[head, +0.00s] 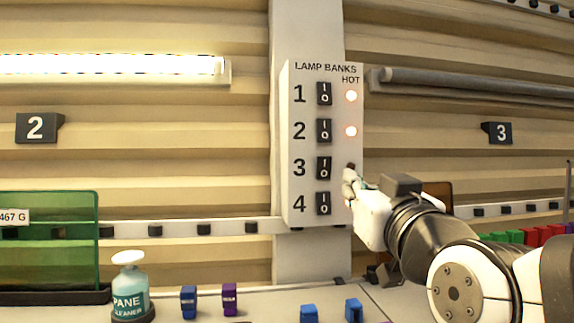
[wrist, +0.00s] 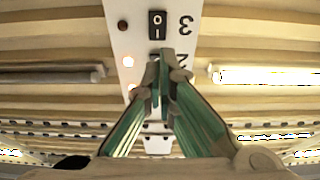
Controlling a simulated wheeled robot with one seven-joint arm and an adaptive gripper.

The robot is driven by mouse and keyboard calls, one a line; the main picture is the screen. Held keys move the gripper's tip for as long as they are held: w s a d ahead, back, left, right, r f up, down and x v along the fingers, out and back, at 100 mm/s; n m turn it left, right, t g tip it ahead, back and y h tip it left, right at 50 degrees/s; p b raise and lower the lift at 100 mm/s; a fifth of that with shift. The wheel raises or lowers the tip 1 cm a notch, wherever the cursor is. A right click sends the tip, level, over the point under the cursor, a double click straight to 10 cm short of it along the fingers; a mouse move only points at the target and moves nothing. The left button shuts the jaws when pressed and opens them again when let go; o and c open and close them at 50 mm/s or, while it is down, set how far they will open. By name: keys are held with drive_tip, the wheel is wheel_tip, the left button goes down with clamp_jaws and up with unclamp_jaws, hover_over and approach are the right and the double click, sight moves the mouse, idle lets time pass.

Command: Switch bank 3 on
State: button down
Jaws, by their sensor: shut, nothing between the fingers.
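The lamp panel (head: 309,68) is a pale upright board with black rocker switches numbered 1 to 4. The bank 3 switch (head: 323,167) also shows at the top of the upside-down wrist view (wrist: 157,25), beside its inverted numeral. Its rocker position is too small to tell. The bank 3 HOT lamp is dark in the wrist view (wrist: 123,25). My gripper (head: 348,184) is shut and empty, at the panel's right edge, right of the switch column. In the wrist view its green-sided fingers (wrist: 158,75) overlap the switch 2 area; contact cannot be told.
The bank 1 (head: 351,96) and bank 2 (head: 351,131) HOT lamps glow. The tube by sign 3 (head: 470,84) is dark; the tube by sign 2 (head: 110,65) is lit. A cleaner bottle (head: 130,287) and coloured blocks stand on the bench below. The panel's left side is clear.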

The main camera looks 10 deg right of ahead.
drive_tip(key=shift+w+p, duration=0.65)
drive_tip(key=shift+p, duration=0.9)
drive_tip(key=p, duration=0.4)
approach(323, 161)
drive_tip(key=w, duration=0.4)
drive_tip(key=w+r, duration=0.1)
drive_tip(key=w, duration=0.2)
drive_tip(key=shift+r, duration=0.15)
